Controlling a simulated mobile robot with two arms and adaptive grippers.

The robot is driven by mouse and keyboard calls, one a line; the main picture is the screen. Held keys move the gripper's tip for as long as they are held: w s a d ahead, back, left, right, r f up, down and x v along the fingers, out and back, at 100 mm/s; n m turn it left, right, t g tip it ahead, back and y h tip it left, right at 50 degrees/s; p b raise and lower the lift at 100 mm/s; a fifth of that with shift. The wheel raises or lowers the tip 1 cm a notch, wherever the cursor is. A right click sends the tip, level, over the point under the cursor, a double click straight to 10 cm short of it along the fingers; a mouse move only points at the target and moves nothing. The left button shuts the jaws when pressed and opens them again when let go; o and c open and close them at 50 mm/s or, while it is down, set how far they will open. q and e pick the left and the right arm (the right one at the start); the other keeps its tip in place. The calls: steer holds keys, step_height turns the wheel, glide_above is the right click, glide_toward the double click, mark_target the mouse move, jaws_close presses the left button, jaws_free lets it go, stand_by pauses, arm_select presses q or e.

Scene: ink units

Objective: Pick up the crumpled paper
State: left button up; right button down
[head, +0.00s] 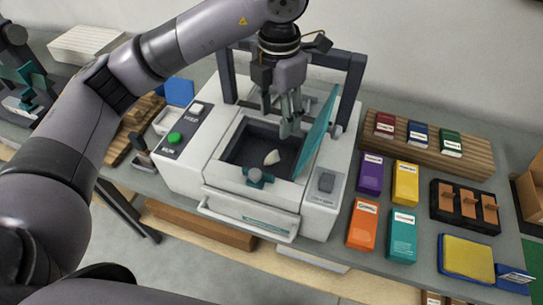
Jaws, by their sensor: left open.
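The crumpled paper (272,157) is a small pale lump lying inside the dark open well of the white printer-like machine (180,178). My left gripper (290,128) points down above the well, a little above and right of the paper, open and apart from it. The machine's teal lid (321,132) stands raised on the right side of the well, close beside the gripper fingers. A teal knob or latch (258,178) sits at the well's front edge. My right gripper is not in view.
A dark frame (352,85) rises behind the well, around the gripper. Purple, yellow, orange (363,224) and teal boxes stand right of the machine. A wooden rack (425,143) holds three small boxes behind them. A black tray (465,222) and a yellow pad (467,256) lie farther right.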

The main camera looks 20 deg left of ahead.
arm_select(q)
steer(key=p, duration=0.1)
glide_above(274, 153)
steer(key=w, duration=0.1)
step_height(274, 153, down, 6)
steer(key=shift+d+f, duration=0.1)
steer(key=f+p, duration=0.1)
steer(key=f, duration=0.1)
steer(key=s+f+p, duration=0.1)
steer(key=f+p, duration=0.1)
steer(key=f, duration=0.1)
steer(key=shift+a+f, duration=0.1)
steer(key=shift+a, duration=0.1)
steer(key=shift+f, duration=0.3)
steer(key=shift+c, duration=0.4)
steer(key=c, duration=0.7)
steer(key=shift+c, duration=0.2)
